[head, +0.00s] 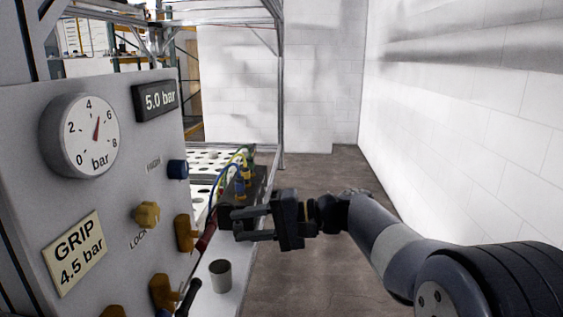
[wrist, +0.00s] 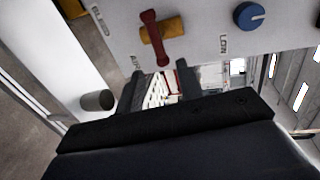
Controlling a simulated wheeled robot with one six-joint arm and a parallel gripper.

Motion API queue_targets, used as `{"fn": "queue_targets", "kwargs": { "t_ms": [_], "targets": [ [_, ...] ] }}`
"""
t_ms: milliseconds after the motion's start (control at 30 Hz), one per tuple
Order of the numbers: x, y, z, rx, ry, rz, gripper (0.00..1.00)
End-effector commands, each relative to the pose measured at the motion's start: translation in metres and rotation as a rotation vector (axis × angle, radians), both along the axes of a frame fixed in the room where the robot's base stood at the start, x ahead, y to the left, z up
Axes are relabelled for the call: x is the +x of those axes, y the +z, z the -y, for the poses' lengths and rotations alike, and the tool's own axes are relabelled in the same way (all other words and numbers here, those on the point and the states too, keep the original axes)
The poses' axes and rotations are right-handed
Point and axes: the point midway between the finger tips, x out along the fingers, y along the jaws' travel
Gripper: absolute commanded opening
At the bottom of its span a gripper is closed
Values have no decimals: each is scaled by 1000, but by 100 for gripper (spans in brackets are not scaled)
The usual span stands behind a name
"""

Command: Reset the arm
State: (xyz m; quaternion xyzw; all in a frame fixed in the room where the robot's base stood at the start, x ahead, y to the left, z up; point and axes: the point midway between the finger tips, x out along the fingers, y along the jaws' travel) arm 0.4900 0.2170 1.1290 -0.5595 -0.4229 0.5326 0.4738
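My gripper (head: 236,225) is held out level in front of the control panel (head: 120,130), its fingers pointing left in the head view. The two dark fingers are apart, with nothing between them. In the wrist view my gripper (wrist: 162,74) also shows a clear gap between the fingers. A red lever (wrist: 155,38) on a brass valve (wrist: 172,27) lies just beyond the fingertips in that picture. I see no contact with it. My arm reaches in from the lower right of the head view.
A grey cup (head: 220,276) stands below my gripper. A white wall (head: 460,130) bounds the right; floor (head: 315,180) behind is clear.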

Motion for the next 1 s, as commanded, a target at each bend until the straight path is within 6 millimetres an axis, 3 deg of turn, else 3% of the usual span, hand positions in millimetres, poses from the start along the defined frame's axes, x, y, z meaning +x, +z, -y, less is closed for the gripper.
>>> {"fn": "queue_targets", "kwargs": {
  "t_ms": [267, 833, 1000],
  "targets": [
    [-3, 9, 48, -1, -4, 2, 36],
    [3, -11, -63, -1, 6, 0, 36],
    [3, -12, -62, -12, 1, 168, 36]
  ]
}}
